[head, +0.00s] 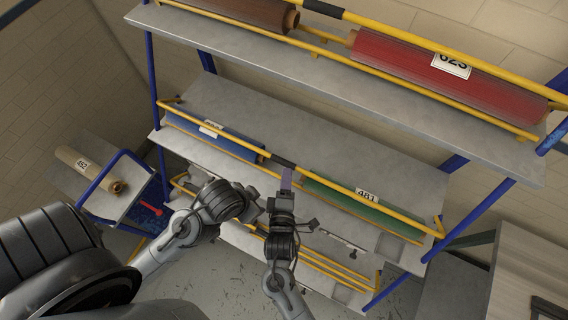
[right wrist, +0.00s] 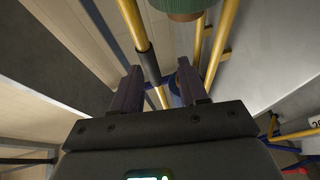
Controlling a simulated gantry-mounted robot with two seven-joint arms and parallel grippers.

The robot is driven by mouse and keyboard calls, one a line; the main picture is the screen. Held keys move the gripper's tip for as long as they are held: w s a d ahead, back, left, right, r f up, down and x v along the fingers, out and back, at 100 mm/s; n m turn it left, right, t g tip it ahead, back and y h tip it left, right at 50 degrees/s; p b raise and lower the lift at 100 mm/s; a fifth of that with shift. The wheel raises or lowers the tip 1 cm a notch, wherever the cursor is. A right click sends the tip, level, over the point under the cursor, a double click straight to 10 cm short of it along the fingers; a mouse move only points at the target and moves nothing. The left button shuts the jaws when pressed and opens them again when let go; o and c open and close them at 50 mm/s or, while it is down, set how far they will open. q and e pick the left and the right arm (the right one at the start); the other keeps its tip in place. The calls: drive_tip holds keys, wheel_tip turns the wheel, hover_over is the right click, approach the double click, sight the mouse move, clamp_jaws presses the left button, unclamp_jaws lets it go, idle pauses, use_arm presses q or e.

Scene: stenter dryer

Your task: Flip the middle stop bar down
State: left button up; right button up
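The middle stop bar is a yellow rail with a black sleeve (head: 284,162), running along the front of the rack's middle shelf (head: 300,125). My right gripper (head: 287,182) is just below the sleeve in the head view. In the right wrist view, its two fingers (right wrist: 160,90) stand apart, with the yellow bar and black sleeve (right wrist: 145,67) showing in the gap and beyond. I see no firm grip on the bar. My left arm's wrist (head: 222,202) is left of the right gripper; its fingers are not clear.
A blue roll (head: 215,138) and a green roll (head: 350,206) lie along the middle bar. Above, the top shelf holds a brown roll (head: 245,10) and a red roll (head: 440,75) behind another yellow bar. A cart with a tan roll (head: 85,168) stands left.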

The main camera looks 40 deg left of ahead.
drive_tip(key=v, duration=0.8)
drive_tip(key=shift+s+d, duration=0.1)
drive_tip(key=shift+s, duration=0.05)
